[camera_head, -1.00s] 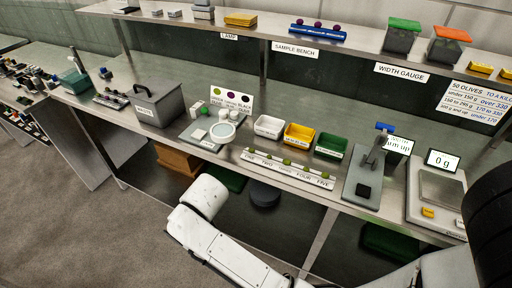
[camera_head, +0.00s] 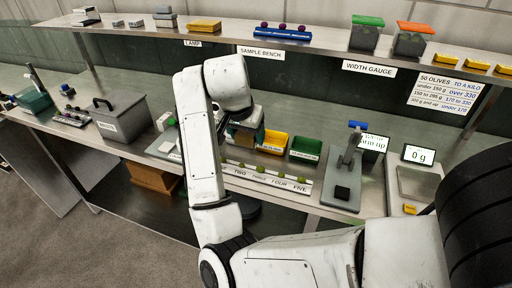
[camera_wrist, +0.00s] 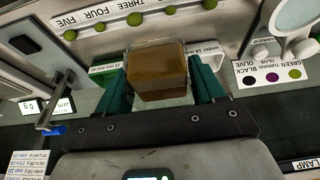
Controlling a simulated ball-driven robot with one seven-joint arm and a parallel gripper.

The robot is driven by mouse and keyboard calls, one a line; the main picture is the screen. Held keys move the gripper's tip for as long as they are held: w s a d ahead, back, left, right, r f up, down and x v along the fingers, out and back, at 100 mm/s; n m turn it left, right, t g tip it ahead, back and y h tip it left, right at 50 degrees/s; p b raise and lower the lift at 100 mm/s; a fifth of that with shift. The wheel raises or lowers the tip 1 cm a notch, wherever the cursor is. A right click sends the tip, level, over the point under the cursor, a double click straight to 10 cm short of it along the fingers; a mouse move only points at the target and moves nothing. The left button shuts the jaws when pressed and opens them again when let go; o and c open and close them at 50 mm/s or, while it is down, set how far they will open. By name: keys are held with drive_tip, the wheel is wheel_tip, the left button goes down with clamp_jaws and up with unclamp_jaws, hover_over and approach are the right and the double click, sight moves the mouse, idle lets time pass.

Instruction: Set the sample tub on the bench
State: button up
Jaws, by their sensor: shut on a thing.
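The sample tub (camera_wrist: 157,68) is a clear, square-sided tub with brown contents. My gripper (camera_wrist: 160,84) is shut on it, with a dark green finger on each side. In the head view, my arm reaches over the bench (camera_head: 145,137), and the tub (camera_head: 242,135) shows only in part below my wrist, left of the yellow tray. Whether the tub touches anything beneath it cannot be told.
A yellow tray (camera_head: 273,142) and a green tray (camera_head: 305,149) stand beside the tub. A strip of numbered olives (camera_head: 265,178) lies in front. The width gauge (camera_head: 343,185) is further right, a grey lidded bin (camera_head: 118,115) left. A shelf (camera_head: 215,35) runs above.

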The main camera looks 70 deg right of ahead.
drive_tip(key=w+d+f, duration=0.2)
drive_tip(key=w, duration=0.1)
drive_tip(key=w+d+f+b, duration=0.1)
drive_tip(key=w+d+f, duration=0.1)
drive_tip(key=w+f, duration=0.1)
drive_tip(key=w+d+f, duration=0.2)
drive_tip(key=w+f, duration=0.1)
drive_tip(key=w, duration=0.1)
drive_tip(key=shift+w+d+f+b, duration=0.2)
drive_tip(key=shift+d+b, duration=0.15)
drive_tip(key=shift+d, duration=0.05)
drive_tip(key=shift+w+d+f, duration=0.25)
drive_tip(key=shift+w+f, duration=0.1)
drive_tip(key=shift+f, duration=0.1)
drive_tip(key=shift+w+d+f+p, duration=0.15)
drive_tip(key=shift+f+p, duration=0.15)
drive_tip(key=shift+f, duration=1.55)
drive_tip(key=o, duration=1.1)
drive_tip(key=v, duration=1.2)
